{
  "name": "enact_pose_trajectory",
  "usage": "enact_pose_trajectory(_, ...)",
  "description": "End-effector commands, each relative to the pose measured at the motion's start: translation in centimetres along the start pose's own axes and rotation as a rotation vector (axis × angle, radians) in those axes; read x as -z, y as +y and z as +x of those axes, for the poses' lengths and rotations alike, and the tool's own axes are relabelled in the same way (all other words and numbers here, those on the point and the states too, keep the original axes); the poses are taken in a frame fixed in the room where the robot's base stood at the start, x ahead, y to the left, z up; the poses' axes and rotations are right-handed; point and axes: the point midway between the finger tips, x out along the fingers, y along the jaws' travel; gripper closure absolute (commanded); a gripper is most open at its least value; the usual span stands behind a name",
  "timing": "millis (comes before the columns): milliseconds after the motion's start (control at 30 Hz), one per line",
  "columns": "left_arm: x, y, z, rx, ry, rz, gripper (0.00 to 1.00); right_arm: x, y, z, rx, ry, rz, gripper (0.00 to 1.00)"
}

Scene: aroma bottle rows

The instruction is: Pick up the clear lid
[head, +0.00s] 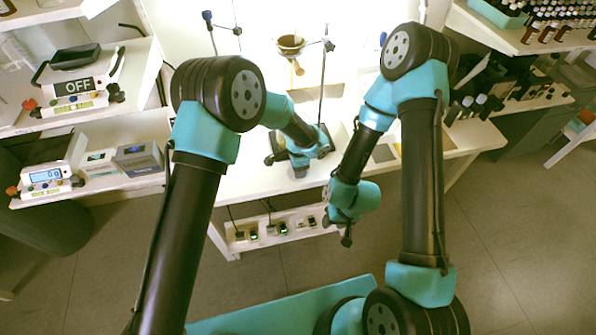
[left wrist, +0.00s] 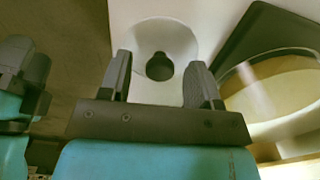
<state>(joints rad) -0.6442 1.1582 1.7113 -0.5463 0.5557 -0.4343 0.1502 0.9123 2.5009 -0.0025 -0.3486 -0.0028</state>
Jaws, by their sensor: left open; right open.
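In the left wrist view, a pale, see-through round piece with a dark round middle (left wrist: 160,67) looks like the clear lid. It lies on a white surface. My left gripper (left wrist: 160,72) is open, with one dark finger on each side of the piece's lower part. I cannot tell whether the fingers touch it. In the head view my left gripper (head: 299,168) is low over the front of the white bench, and the lid cannot be made out there. My right gripper (head: 345,236) is open and empty, hanging in front of the bench edge.
A large glass dish (left wrist: 270,92) on a dark plate sits right of the left gripper. A stand with a brown funnel (head: 291,43) is at the back of the bench. Scales (head: 46,177) are on the left shelves. Dark bottles (head: 480,102) stand at the right.

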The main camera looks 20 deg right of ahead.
Motion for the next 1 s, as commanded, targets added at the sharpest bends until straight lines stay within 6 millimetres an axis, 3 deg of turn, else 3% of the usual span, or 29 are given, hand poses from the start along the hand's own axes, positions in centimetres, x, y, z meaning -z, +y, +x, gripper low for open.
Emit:
enact_pose_trajectory(167,0.0,0.0,-0.02,0.0,0.0,0.0,0.43,0.0,0.0,0.0,0.0,0.0,0.0,0.57)
enact_pose_trajectory(700,0.0,0.0,-0.03,0.0,0.0,0.0,0.94,0.0,0.0,0.0,0.0,0.0,0.0,0.57)
enact_pose_trajectory(1000,0.01,-0.01,-0.2,0.001,0.0,0.0,0.95,0.0,0.0,0.0,0.0,0.0,0.0,0.57)
